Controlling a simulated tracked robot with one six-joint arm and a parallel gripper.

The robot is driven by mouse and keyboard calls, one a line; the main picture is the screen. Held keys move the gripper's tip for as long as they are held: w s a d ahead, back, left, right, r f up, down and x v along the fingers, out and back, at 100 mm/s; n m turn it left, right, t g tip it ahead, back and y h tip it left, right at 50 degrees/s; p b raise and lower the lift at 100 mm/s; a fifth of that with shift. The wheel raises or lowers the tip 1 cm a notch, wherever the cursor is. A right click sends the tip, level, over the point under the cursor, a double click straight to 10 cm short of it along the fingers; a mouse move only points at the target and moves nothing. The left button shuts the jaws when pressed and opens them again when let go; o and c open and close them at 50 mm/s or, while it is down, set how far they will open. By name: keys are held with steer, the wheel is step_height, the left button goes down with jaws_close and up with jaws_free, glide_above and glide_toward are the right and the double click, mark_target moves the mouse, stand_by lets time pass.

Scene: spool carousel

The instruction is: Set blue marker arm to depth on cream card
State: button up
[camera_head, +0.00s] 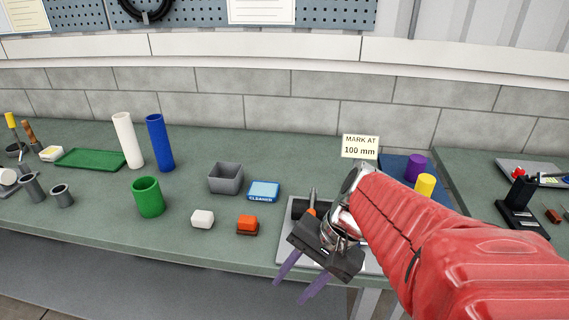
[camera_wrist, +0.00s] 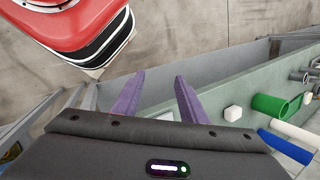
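The cream card (camera_head: 360,146) reads "MARK AT 100 mm" and stands at the back of the bench, behind my arm. I cannot make out a blue marker arm for certain. A tall blue cylinder (camera_head: 160,143) stands upright at the left, and it also shows in the wrist view (camera_wrist: 286,147). My gripper (camera_head: 289,292) has two purple fingers, apart and empty, in front of the bench's front edge. In the wrist view the fingers (camera_wrist: 160,75) point past the bench with nothing between them. My arm hides part of the bench at the right.
A grey tray (camera_head: 285,235) holding an orange-handled tool lies behind my gripper. A green cup (camera_head: 148,197), white block (camera_head: 203,219), orange-red block (camera_head: 247,225), grey bin (camera_head: 225,178) and cleaner box (camera_head: 264,191) stand left. Purple (camera_head: 416,167) and yellow (camera_head: 425,185) cylinders stand right.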

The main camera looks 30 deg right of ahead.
steer(key=d+r+m+t+y, duration=0.2)
steer(key=d+m+t, duration=1.2)
steer(key=d+m, duration=0.7)
steer(key=d+r, duration=0.1)
steer(key=d, duration=0.5)
steer(key=shift+w+d+t, duration=0.25)
steer(key=shift+w+t, duration=0.05)
steer(key=shift+w, duration=0.1)
steer(key=shift+w, duration=0.1)
steer(key=x, duration=1.3)
steer(key=shift+w, duration=0.35)
steer(key=shift+a+r, duration=0.1)
steer(key=shift+a, duration=0.05)
steer(key=shift+c, duration=0.6)
jaws_close()
